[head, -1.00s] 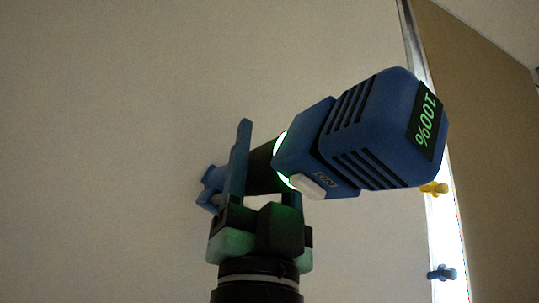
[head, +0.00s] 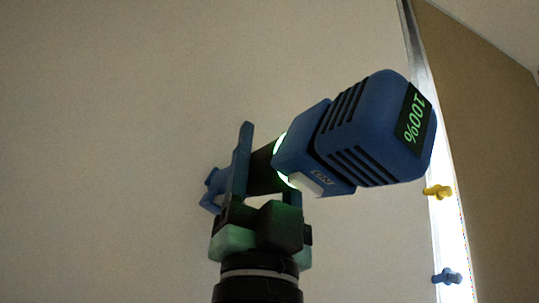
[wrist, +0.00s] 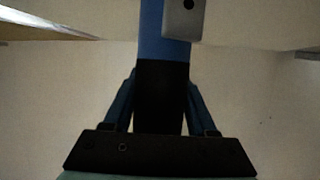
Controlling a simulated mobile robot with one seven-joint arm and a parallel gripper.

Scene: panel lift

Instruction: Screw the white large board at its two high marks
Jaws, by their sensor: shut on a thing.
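My gripper (head: 264,172) is shut on the black handle of a blue power screwdriver (head: 376,128). The tool has a green-lit ring and a display reading 100%. In the wrist view, my gripper's fingers (wrist: 160,100) flank the black handle, with blue tool body (wrist: 176,48) above. A large pale, plain surface (head: 110,120), seemingly the white large board, fills most of the head view behind the tool. No marks are visible on it. I cannot tell whether the tool touches it; the bit's tip is not clearly seen.
A bright vertical strip (head: 452,235) runs along the pale surface's right edge. A yellow knob-like piece (head: 437,192) and a blue one (head: 447,277) stick out there. A brown panel (head: 490,130) stands farther right.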

